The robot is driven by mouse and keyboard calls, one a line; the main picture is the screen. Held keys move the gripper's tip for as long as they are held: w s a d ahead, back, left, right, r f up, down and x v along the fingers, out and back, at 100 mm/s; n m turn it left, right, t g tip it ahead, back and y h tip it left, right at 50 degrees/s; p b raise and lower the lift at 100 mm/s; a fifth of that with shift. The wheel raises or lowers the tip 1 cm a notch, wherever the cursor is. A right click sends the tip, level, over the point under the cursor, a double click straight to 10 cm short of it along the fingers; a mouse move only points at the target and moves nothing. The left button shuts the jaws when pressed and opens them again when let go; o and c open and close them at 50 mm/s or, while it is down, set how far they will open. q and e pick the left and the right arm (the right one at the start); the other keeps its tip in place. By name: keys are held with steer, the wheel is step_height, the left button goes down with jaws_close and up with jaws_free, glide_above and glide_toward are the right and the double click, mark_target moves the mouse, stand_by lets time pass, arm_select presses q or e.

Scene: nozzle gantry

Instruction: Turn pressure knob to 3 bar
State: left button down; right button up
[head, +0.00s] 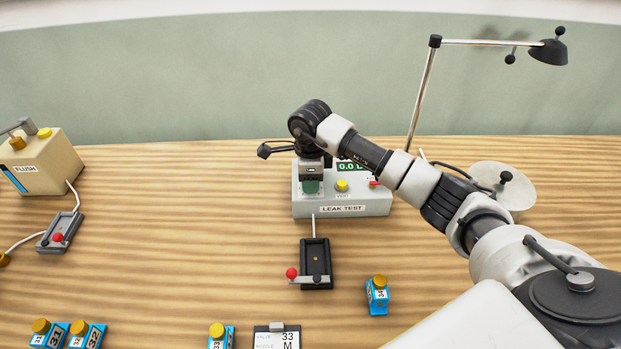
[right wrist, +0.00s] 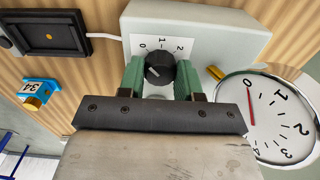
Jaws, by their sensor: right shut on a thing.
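The black pressure knob (right wrist: 160,68) sits on the pale leak test box (right wrist: 205,28), with scale marks 0, 1 and 2 visible around it. A short white mark shows on the knob; which number it points to is hard to tell. My right gripper (right wrist: 160,76) is shut on the knob, one green finger on each side. In the head view the gripper (head: 312,186) is over the left part of the leak test box (head: 374,207) and hides the knob. The round gauge (right wrist: 275,117) has its red needle at 0. My left gripper is not in view.
The box's green display (head: 350,167) reads about 0.0, partly hidden by my arm. A yellow button (head: 342,185) sits beside the gripper. A black fixture (head: 316,265) with a red-knobbed lever and a blue nozzle block (head: 377,296) stand in front. The flush box (head: 45,163) is far left.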

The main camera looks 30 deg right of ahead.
steer(key=m, duration=0.3)
steer(key=shift+b, duration=0.4)
steer(key=m, duration=0.3)
steer(key=shift+m+b, duration=0.3)
steer(key=m, duration=1.2)
steer(key=shift+r+m, duration=0.1)
steer(key=shift+m, duration=0.3)
steer(key=m, duration=0.3)
steer(key=shift+m, duration=0.3)
steer(key=shift+m+p, duration=0.45)
steer(key=shift+m, duration=1.25)
